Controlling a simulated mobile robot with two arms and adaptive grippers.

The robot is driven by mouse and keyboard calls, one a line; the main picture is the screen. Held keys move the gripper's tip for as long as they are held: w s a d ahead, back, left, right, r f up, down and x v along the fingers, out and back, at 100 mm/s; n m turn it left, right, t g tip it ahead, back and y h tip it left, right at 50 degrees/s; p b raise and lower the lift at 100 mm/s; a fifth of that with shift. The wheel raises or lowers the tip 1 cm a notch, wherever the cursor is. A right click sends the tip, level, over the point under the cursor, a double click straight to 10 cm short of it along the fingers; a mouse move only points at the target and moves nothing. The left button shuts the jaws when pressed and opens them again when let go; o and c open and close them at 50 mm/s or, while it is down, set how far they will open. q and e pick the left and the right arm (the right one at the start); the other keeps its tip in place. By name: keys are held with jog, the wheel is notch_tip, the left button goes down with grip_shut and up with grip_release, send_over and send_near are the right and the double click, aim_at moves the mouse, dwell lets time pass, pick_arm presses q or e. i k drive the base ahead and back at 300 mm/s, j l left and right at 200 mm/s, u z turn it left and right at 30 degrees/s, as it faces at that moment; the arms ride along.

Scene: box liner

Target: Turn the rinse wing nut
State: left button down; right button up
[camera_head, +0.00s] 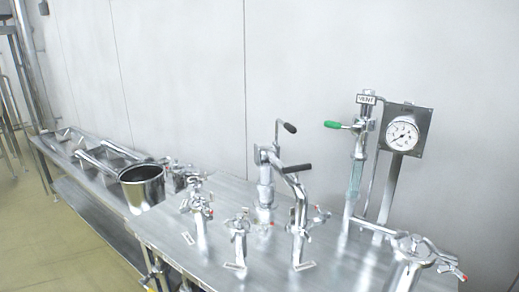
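Several upright metal fittings with wing-shaped tops stand on the steel bench. One is at the left (200,215), one in the middle (239,238) and one to the right (300,225). A small label plate lies at the foot of each, but the writing is too small to read. I cannot tell which one is the rinse wing nut. A larger clamped fitting (412,252) stands at the front right. Neither of my grippers is in view.
The steel bench (340,262) runs along a pale wall. A metal pot (142,188) stands left of the fittings. A black-handled valve (266,185), a green-handled VENT pipe (358,150) and a pressure gauge (402,133) rise at the back. Floor (70,262) shows at left.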

aim_at(322, 216)
jog(key=k+l+u, duration=0.1)
jog(key=l+u, duration=0.3)
jog(key=k+l+u, duration=0.1)
jog(key=u, duration=0.3)
jog(key=k+l+u, duration=0.15)
jog(key=u, duration=0.2)
jog(key=l, duration=0.1)
